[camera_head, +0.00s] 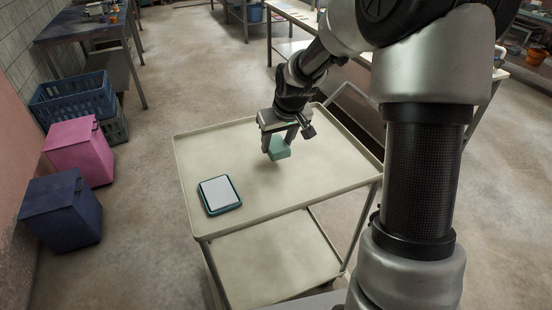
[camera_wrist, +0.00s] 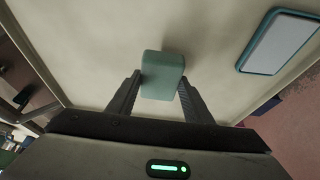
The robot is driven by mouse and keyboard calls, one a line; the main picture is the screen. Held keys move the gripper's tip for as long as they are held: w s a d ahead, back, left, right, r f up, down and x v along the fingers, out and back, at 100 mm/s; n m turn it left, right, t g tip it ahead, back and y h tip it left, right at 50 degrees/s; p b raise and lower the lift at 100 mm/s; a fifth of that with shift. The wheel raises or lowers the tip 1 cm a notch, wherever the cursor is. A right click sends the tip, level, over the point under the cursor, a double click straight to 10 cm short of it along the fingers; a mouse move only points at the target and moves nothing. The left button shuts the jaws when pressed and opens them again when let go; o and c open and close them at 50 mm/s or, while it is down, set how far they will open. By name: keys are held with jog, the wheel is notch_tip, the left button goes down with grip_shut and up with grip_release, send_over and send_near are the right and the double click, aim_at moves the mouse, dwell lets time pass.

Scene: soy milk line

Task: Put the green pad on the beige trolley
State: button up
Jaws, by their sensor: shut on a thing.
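The green pad (camera_head: 279,149) is between the fingers of my gripper (camera_head: 280,148), over the top of the beige trolley (camera_head: 240,208). The pad also shows in the wrist view (camera_wrist: 163,75), with a gripper finger on each side. My gripper (camera_wrist: 160,95) is shut on it. I cannot tell whether the pad touches the trolley top or hangs just above it. The trolley top has a raised rim and a lower shelf.
A teal-edged tablet-like scale (camera_head: 220,194) lies on the trolley top, left of the pad; it also shows in the wrist view (camera_wrist: 279,41). The rest of the top is bare. Blue crates (camera_head: 75,98), a pink bin (camera_head: 79,150) and a dark blue bin (camera_head: 60,210) stand at left.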

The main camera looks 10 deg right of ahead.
aim_at(277, 165)
jog(key=shift+f+b, duration=0.5)
jog(key=shift+f, duration=1.8)
jog(key=shift+f, duration=0.2)
jog(key=o, duration=1)
jog(key=shift+r, duration=0.55)
jog(key=p+v, duration=0.3)
jog(key=v, duration=0.8)
jog(key=shift+s+d+r, duration=0.1)
jog(key=shift+r, duration=0.05)
